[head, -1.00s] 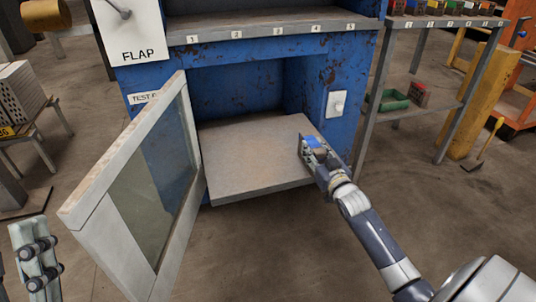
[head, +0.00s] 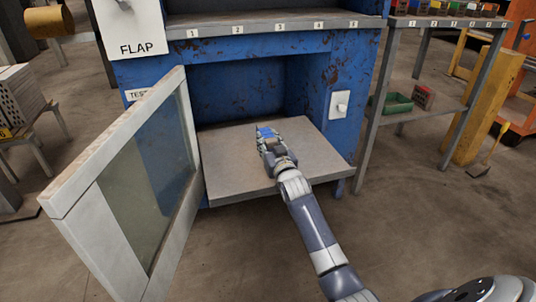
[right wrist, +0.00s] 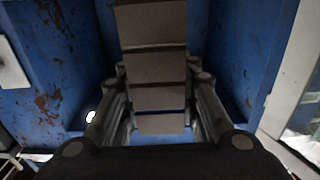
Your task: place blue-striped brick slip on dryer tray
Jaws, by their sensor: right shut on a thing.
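The blue-striped brick slip shows as a small blue patch (head: 266,131) at the tip of my right gripper (head: 266,140) in the head view. The gripper is shut on it, over the middle of the dryer tray (head: 235,170). I cannot tell whether the slip touches the tray. The fingers hide most of it. In the right wrist view my gripper's fingers (right wrist: 160,110) stand either side of a tan, banded surface whose identity is unclear. The tray is a flat grey plate jutting from the blue cabinet's opening. My left gripper is not in view.
The glazed door (head: 140,185) stands open on the tray's left. The blue cabinet (head: 310,90) has side walls and a numbered shelf (head: 260,29) above the opening. A metal rack (head: 420,95) with a green bin (head: 398,103) stands at right. The tray's bare surface is free.

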